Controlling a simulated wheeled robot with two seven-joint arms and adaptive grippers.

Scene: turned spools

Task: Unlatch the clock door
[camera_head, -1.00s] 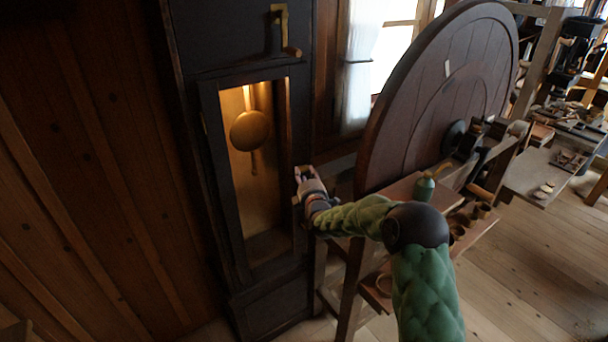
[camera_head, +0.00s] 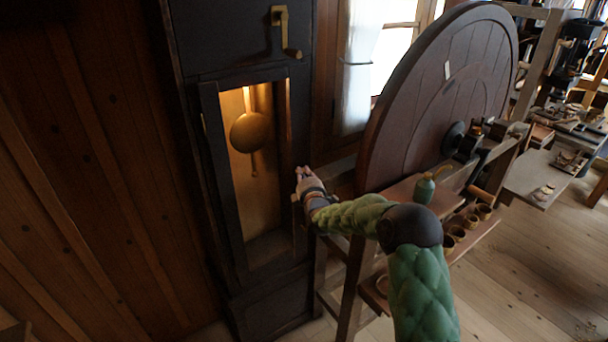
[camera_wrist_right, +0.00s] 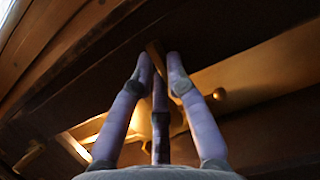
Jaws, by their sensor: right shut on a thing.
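The tall dark clock case (camera_head: 243,40) stands left of centre in the head view. Its framed door (camera_head: 209,110) looks closed, with the brass pendulum bob (camera_head: 250,132) in its lit opening. My right gripper (camera_head: 299,174) is at the right edge of the door, about halfway up. In the wrist view, its fingers (camera_wrist_right: 158,62) are shut on a small brown wooden piece (camera_wrist_right: 154,48), which seems to be the door latch. The fingers hide most of it, so its angle cannot be told. My left gripper is not in view.
A brass crank (camera_head: 280,30) sticks out of the case above the door. A large wooden wheel (camera_head: 440,100) stands close right of my gripper. Floor is clear at lower right.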

